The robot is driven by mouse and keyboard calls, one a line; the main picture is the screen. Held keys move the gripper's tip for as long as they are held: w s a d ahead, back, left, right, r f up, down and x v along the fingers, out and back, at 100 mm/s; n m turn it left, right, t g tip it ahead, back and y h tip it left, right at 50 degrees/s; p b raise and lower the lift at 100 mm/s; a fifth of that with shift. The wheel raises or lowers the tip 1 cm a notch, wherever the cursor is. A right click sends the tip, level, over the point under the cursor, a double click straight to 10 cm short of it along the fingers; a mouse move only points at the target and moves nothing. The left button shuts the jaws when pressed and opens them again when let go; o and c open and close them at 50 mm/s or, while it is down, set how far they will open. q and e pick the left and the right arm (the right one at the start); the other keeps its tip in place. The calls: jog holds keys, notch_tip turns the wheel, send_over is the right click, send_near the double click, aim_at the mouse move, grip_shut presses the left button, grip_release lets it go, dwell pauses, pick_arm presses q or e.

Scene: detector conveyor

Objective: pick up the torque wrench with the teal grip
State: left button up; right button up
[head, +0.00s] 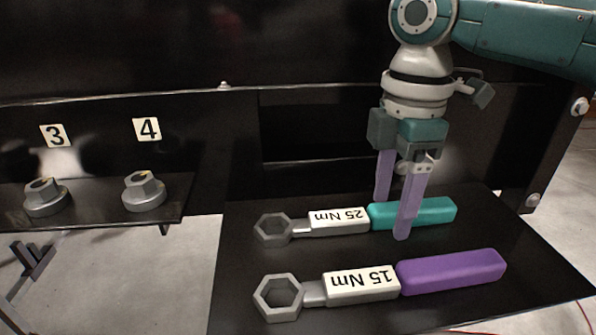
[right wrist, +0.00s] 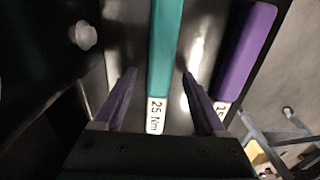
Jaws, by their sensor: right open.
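The torque wrench with the teal grip (head: 432,213) lies on the black shelf, with a "25 Nm" label and a grey ring head at its left end. In the head view my right gripper (head: 393,219) points down over the teal grip near the label. Its lilac fingers are open, one on the far side and one in front of the grip. In the right wrist view the teal grip (right wrist: 166,45) runs between the two spread fingers, and its label (right wrist: 156,114) is partly cut off by the gripper body. I cannot tell any contact. My left gripper is out of view.
A second wrench with a purple grip (head: 452,271) and "15 Nm" label lies parallel in front; its grip also shows in the right wrist view (right wrist: 244,52). The black shelf (head: 520,250) is bare at right.

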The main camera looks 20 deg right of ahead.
jog(key=shift+f, duration=0.25)
grip_shut()
dwell(0.4)
dwell(0.9)
